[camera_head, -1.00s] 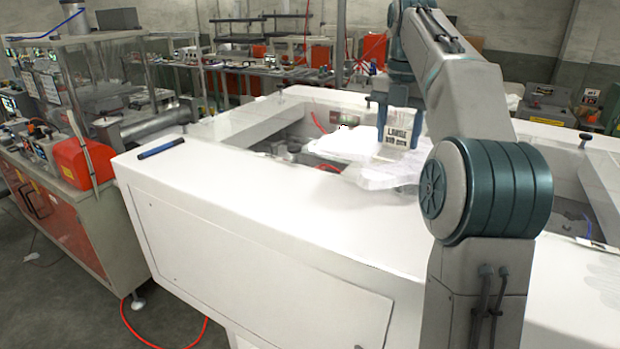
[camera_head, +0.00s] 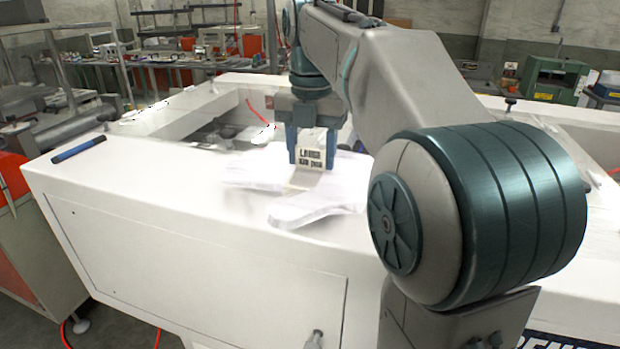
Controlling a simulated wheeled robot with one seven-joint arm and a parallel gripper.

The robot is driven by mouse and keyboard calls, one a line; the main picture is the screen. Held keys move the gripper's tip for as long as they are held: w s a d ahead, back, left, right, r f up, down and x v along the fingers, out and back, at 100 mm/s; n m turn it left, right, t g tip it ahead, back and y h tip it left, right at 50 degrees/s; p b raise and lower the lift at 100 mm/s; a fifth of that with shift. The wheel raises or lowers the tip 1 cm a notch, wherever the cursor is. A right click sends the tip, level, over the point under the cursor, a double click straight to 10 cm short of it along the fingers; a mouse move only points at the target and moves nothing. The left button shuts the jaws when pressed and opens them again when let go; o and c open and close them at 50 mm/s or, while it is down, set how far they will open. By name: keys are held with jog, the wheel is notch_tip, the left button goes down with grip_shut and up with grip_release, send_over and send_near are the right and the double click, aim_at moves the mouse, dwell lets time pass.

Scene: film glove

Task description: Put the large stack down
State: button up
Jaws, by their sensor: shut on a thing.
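The large stack (camera_head: 325,198) is a pile of thin white film gloves with a small pale label block (camera_head: 312,162) at its top, printed in dark letters with "LARGE" as the likely first word. My gripper (camera_head: 312,150) points down over the white machine top and is shut on the stack at the label. The stack spreads flat and white at the level of the machine's front top surface (camera_head: 170,190). I cannot tell whether it touches that surface. Part of the stack is hidden behind my arm.
A dark blue marker (camera_head: 78,149) lies at the left of the machine top. The machine has an open recess (camera_head: 215,135) behind the front top. The front top between marker and stack is clear. A green machine (camera_head: 553,82) stands at the back right.

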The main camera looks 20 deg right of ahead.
aim_at(310, 170)
jog(key=shift+s+a+f, duration=0.15)
jog(key=shift+s+f, duration=0.1)
jog(key=shift+f, duration=1.95)
jog(key=shift+f, duration=0.2)
jog(key=o, duration=1)
notch_tip(310, 170, up, 12)
jog(key=shift+r+p, duration=0.2)
jog(key=shift+p, duration=0.5)
